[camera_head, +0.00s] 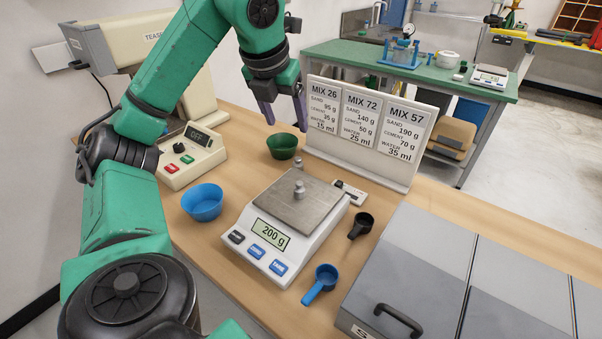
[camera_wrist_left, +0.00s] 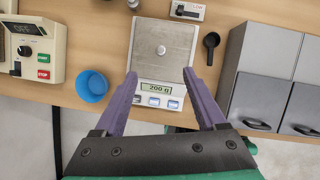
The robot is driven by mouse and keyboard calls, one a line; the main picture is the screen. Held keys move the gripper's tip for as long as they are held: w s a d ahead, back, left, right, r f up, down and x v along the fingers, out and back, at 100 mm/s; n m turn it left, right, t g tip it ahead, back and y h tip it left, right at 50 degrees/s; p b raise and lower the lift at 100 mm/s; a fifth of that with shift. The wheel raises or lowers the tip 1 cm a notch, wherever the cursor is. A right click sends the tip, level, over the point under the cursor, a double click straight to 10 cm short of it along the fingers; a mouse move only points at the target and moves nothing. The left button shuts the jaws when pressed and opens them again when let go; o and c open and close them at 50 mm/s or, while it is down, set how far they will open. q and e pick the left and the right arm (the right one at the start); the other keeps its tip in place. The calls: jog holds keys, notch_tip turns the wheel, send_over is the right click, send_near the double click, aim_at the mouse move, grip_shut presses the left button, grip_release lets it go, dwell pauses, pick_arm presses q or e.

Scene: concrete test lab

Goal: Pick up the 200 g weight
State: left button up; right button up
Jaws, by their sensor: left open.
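The 200 g weight, a small grey metal cylinder with a knob (camera_head: 299,191), stands upright on the steel pan (camera_head: 314,205) of a white scale (camera_head: 291,241) whose display reads 200 g. It also shows near the pan's middle in the left wrist view (camera_wrist_left: 161,49). My left gripper (camera_head: 285,124) is open and empty, with purple fingers pointing down, behind and above the scale in the head view. In the left wrist view its fingertips (camera_wrist_left: 160,74) lie either side of the pan, with the weight just beyond them, untouched. My right gripper is not in view.
A blue bowl (camera_head: 203,202), a green bowl (camera_head: 282,147), a black scoop (camera_head: 361,226) and a blue scoop (camera_head: 322,283) surround the scale. A mix sign (camera_head: 365,130) stands behind it. A control box (camera_head: 191,155) is at left, grey lidded bins (camera_head: 420,270) at right.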

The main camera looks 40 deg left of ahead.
pick_arm(q)
jog(key=b, duration=1)
send_near(298, 187)
jog(key=v, duration=0.3)
jog(key=b+x, duration=0.2)
jog(key=x, duration=1.2)
jog(key=shift+r, duration=0.1)
grip_shut()
